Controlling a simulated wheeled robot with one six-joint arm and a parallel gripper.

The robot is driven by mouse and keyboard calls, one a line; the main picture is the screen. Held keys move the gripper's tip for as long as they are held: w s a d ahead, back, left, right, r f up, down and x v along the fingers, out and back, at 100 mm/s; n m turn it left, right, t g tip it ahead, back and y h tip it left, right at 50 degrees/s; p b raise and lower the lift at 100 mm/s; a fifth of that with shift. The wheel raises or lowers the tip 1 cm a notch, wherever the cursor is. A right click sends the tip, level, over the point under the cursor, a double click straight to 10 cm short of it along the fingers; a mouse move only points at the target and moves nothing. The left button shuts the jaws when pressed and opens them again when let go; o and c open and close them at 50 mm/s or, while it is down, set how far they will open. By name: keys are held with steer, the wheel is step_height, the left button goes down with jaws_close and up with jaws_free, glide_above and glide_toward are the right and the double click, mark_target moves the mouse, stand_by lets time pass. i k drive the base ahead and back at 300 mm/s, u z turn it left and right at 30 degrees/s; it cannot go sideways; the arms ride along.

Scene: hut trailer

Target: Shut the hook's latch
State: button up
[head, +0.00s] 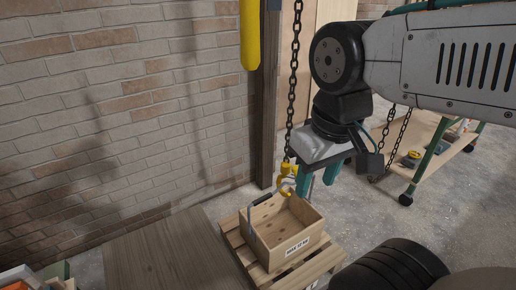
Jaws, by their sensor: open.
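A yellow hook (286,185) hangs from a dark chain (293,75) near the middle of the head view. Its latch is too small to make out, so I cannot tell how it stands. My gripper (318,186) points down just right of the hook, with its two teal fingers apart and nothing seen between them. The left finger appears close beside the hook; I cannot tell if they touch. A wooden crate (292,249) sits below, with a dark-gripped bail handle (260,202) rising at its left side, close to the hook. I cannot tell whether the hook holds the handle.
The crate stands on a wooden pallet (240,252). A wooden surface (165,252) lies to its left, by a brick wall (120,90). A dark post (267,110) and a yellow hanging piece (249,35) are behind. A wheeled cart (424,128) stands at the right. Concrete floor lies between.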

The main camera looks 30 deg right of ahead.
mark_target(295, 169)
steer(key=z, duration=1.1)
steer(key=k, duration=0.5)
steer(key=z, duration=0.3)
steer(key=i, duration=1.05)
steer(key=u, duration=0.95)
